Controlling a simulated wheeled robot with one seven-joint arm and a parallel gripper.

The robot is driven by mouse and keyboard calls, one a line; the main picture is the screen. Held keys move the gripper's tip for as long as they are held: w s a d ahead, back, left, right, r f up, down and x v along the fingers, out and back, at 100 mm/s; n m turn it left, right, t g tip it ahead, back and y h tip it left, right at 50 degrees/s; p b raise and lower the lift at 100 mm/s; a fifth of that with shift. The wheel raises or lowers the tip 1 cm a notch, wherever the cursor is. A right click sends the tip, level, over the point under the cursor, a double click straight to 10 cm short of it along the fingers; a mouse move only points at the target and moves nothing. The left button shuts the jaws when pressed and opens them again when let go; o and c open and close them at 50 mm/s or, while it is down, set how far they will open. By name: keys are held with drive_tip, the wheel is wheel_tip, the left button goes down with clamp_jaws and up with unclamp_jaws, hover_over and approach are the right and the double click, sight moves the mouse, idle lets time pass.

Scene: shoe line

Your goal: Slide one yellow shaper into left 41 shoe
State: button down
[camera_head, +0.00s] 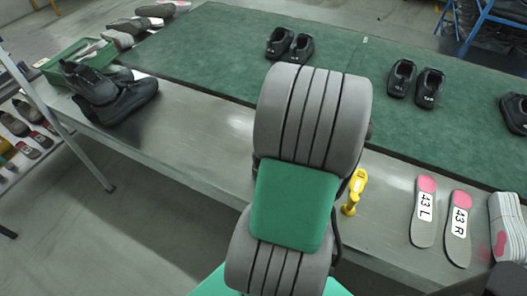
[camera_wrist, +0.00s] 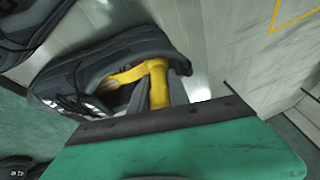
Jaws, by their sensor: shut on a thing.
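In the wrist view my gripper (camera_wrist: 165,84) is shut on a yellow shaper (camera_wrist: 157,88). The shaper's curved front part lies in the opening of a dark shoe (camera_wrist: 105,62), with its handle end between my fingers. The shoe lies on the metal surface; white marks on it are too unclear to read, so I cannot tell its size or side. In the head view my arm fills the middle, and my gripper is hidden behind it. A yellow shaper (camera_head: 354,190) shows on the metal table just right of my arm.
Insoles marked 43 L (camera_head: 425,211) and 43 R (camera_head: 458,228) lie at the right. Dark shoes stand on the green mat (camera_head: 210,45). Another dark pair (camera_head: 118,100) stands beside a green box (camera_head: 65,65) at the left.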

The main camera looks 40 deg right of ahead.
drive_tip(key=shift+f+h+b, duration=0.7)
drive_tip(key=shift+f+b, duration=0.5)
drive_tip(key=shift+b, duration=0.75)
drive_tip(key=shift+a, duration=0.1)
drive_tip(key=c, duration=1.1)
unclamp_jaws()
drive_tip(key=shift+c, duration=0.2)
drive_tip(key=shift+r, duration=0.1)
drive_tip(key=shift+r+p, duration=1.15)
drive_tip(key=shift+r, duration=0.3)
drive_tip(key=shift+r, duration=0.15)
